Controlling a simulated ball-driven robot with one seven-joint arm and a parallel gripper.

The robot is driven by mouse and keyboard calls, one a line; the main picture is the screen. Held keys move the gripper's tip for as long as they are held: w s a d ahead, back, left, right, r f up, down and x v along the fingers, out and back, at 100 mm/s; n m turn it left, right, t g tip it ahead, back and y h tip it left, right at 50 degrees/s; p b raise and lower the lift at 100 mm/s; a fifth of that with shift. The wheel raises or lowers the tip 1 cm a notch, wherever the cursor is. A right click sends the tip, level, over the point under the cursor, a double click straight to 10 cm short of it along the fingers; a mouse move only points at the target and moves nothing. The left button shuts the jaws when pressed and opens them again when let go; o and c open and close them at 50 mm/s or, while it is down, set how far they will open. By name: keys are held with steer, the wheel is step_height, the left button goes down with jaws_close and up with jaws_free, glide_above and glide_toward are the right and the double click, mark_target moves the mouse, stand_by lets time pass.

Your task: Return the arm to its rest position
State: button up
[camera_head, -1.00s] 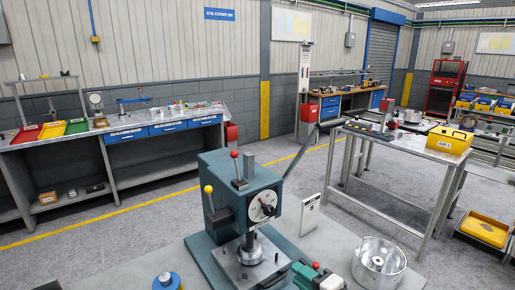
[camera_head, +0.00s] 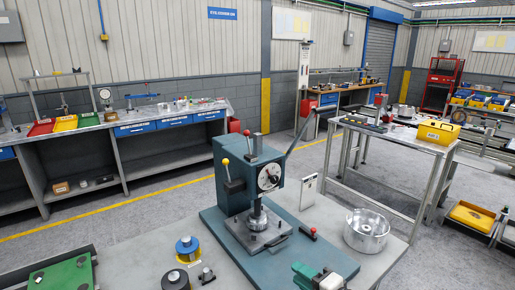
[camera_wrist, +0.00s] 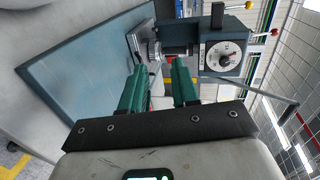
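My gripper (camera_wrist: 160,70) shows in the wrist view as two green fingers held apart, with nothing seen between them. In the head view the green and white gripper (camera_head: 306,272) is low at the bottom edge, in front of the press's base plate. The teal arbor press (camera_head: 250,178) stands upright beyond it, with a dial, a yellow-knobbed lever and a red-knobbed lever. The press (camera_wrist: 222,58) also shows beyond the fingertips in the wrist view, lying sideways in that picture. Most of my arm is out of the head view.
A silver round housing (camera_head: 366,230) stands on the bench right of the press. Blue and dark spools (camera_head: 187,247) and a green board (camera_head: 62,277) lie to the left. A metal table with a yellow bin (camera_head: 437,131) stands behind right. Floor beyond the bench is clear.

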steer(key=s+f+n, duration=0.1)
steer(key=s+f, duration=0.1)
steer(key=f, duration=0.1)
steer(key=s+d+f+n+g+h+b, duration=0.1)
steer(key=s+f, duration=0.1)
steer(key=f, duration=0.1)
steer(key=s+d+f+n+g+b, duration=0.1)
steer(key=s+f, duration=0.1)
steer(key=f, duration=0.1)
steer(key=shift+s+f+h, duration=0.25)
steer(key=shift+s+h, duration=0.05)
steer(key=shift+s, duration=0.1)
steer(key=s+d+f+n+g+h+b, duration=0.2)
steer(key=s+d+f+g, duration=0.1)
steer(key=s, duration=0.8)
steer(key=s+d+f+n+g+h+b, duration=0.2)
steer(key=s+d+f, duration=0.4)
steer(key=s, duration=0.4)
steer(key=s+d+f+n+g+h+b, duration=0.3)
steer(key=s+d+f+g, duration=0.1)
steer(key=s, duration=0.7)
steer(key=shift+s+d+f+h+b, duration=0.35)
steer(key=shift+d+f, duration=0.35)
steer(key=shift+f, duration=0.25)
steer(key=shift+c, duration=0.4)
